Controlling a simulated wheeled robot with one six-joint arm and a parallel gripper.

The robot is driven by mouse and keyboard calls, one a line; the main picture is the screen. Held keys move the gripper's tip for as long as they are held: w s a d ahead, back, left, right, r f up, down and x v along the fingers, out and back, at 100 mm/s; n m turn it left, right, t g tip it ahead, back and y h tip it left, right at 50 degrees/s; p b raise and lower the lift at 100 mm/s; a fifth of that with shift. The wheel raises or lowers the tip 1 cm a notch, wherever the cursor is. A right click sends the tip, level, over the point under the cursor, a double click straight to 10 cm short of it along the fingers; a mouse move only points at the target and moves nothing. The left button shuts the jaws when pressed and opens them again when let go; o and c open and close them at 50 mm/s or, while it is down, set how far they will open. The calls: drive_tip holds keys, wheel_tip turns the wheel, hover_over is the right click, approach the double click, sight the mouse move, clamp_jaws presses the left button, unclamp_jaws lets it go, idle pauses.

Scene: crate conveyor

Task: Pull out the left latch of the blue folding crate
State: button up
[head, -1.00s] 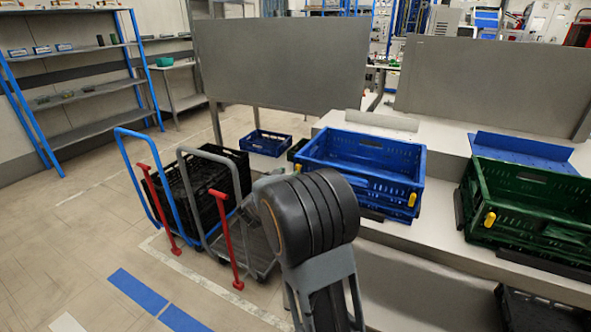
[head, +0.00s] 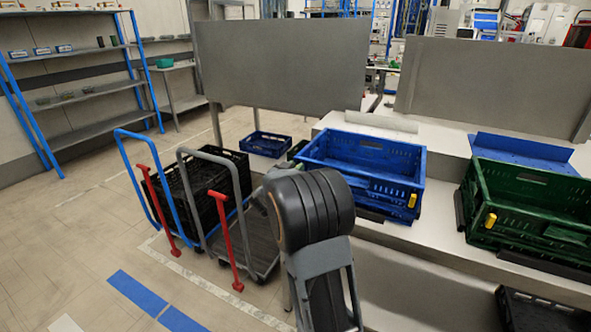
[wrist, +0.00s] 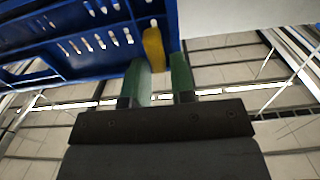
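The blue folding crate (head: 385,187) stands on the grey conveyor in the head view, its front partly hidden by my arm. One yellow latch (head: 413,200) shows at its right front corner. In the wrist view the crate's blue wall (wrist: 85,50) fills the upper left. A yellow latch (wrist: 154,48) hangs at the end of that wall, just ahead of my gripper (wrist: 166,62). The two green fingers are apart, with the latch at their tips, nearer the left finger. Contact cannot be told. My gripper is hidden behind my arm in the head view.
A green crate (head: 478,225) with a yellow latch stands to the right on the conveyor. Trolleys with a black crate (head: 207,207) stand at the left, and a small blue crate (head: 268,143) lies behind. The floor at the left front is clear.

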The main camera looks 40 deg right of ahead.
clamp_jaws()
drive_tip(key=shift+p+v, duration=0.35)
drive_tip(key=shift+v, duration=0.5)
unclamp_jaws()
drive_tip(key=o, duration=0.4)
drive_tip(key=shift+c, duration=0.2)
drive_tip(key=v, duration=1.3)
drive_tip(key=shift+s+a+p, duration=0.2)
drive_tip(key=shift+a+p, duration=0.1)
